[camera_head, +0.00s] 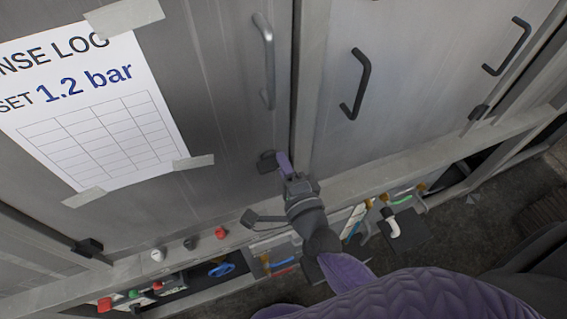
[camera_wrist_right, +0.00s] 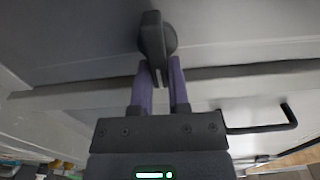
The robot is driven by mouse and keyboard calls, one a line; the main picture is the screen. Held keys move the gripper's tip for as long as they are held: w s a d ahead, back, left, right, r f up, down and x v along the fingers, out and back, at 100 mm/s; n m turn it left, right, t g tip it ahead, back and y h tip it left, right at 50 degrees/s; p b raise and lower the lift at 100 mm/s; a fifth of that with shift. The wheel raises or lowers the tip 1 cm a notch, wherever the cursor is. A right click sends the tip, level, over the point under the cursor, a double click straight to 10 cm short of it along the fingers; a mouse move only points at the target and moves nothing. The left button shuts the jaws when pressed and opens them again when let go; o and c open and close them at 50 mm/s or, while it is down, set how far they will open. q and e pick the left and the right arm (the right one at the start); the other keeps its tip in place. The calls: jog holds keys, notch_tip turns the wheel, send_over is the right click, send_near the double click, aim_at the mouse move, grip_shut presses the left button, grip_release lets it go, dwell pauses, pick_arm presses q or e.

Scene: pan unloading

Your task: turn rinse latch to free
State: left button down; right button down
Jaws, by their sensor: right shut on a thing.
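The rinse latch (camera_head: 266,162) is a small dark latch low on the grey cabinet door, near the door's right edge. In the right wrist view the latch (camera_wrist_right: 152,40) is a dark bar on a round base. My right gripper (camera_head: 284,163) is at the latch in the head view. In the right wrist view its purple fingers (camera_wrist_right: 160,82) are shut on the latch's near end, one on each side. The gripper hides part of the latch in the head view. My left gripper is not in view.
A sheet reading "1.2 bar" (camera_head: 95,110) is taped to the left door. A grey handle (camera_head: 265,60) and a dark handle (camera_head: 355,84) stand out from the doors. Below runs a ledge with a red knob (camera_head: 220,233) and open bays holding coloured items.

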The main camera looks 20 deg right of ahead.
jog(key=c, duration=0.6)
grip_release()
jog(key=s, duration=1)
jog(key=shift+d, duration=0.15)
